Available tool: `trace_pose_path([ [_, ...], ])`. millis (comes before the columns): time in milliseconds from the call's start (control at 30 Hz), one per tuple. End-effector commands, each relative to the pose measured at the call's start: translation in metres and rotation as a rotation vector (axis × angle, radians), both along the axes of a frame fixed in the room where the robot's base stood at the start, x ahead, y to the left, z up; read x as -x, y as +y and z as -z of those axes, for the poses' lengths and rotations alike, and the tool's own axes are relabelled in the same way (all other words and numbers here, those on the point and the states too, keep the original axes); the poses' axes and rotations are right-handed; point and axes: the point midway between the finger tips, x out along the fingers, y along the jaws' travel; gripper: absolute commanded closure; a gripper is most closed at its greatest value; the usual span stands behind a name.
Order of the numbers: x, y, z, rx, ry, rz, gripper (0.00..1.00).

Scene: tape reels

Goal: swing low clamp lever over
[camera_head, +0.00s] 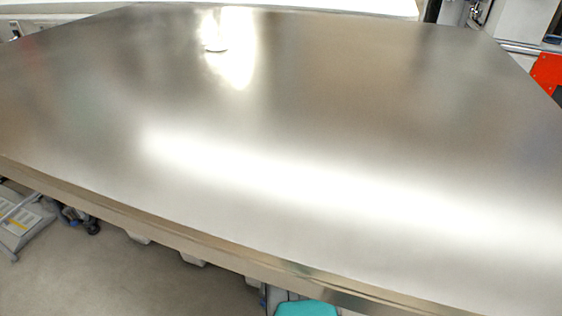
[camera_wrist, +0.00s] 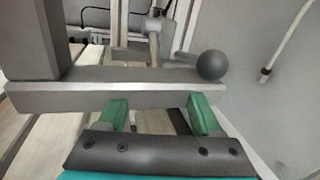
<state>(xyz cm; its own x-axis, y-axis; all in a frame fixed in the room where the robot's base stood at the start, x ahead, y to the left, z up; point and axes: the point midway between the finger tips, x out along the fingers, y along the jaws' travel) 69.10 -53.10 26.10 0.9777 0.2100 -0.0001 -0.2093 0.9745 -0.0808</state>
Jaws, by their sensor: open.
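In the wrist view a lever with a dark round knob (camera_wrist: 212,65) stands just beyond a thick grey metal bar (camera_wrist: 120,93). The knob is at the right end of the bar, and the lever's short arm runs left from it toward an upright post (camera_wrist: 154,45). I cannot tell whether this is the low lever. My gripper (camera_wrist: 158,108) is open, with its two green fingers apart and pointing at the bar. Whether the fingertips touch the bar is unclear. The lever is not visible in the head view.
A grey upright block (camera_wrist: 32,40) stands left in the wrist view.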

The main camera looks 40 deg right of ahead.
Motion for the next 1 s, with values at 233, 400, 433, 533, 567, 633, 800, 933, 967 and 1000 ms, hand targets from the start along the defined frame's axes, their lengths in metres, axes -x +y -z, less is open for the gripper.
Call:
trace_pose_path([
  [233, 0.007, -0.001, 0.0, 0.0, 0.001, -0.002, 0.34],
  [400, 0.027, -0.005, -0.001, 0.0, 0.0, -0.002, 0.34],
  [433, 0.032, -0.007, 0.0, 0.0, 0.001, -0.001, 0.34],
  [533, 0.047, -0.011, 0.0, 0.0, 0.001, 0.001, 0.34],
  [567, 0.051, -0.012, 0.0, 0.0, 0.001, 0.001, 0.34],
  [633, 0.06, -0.013, 0.001, 0.0, 0.0, 0.0, 0.34],
  [800, 0.075, -0.018, 0.001, -0.001, 0.002, 0.003, 0.34],
  [933, 0.078, -0.018, 0.001, -0.001, 0.001, 0.002, 0.34],
  [967, 0.078, -0.018, 0.001, -0.001, 0.001, 0.002, 0.34],
  [1000, 0.078, -0.018, 0.001, -0.001, 0.001, 0.002, 0.34],
])
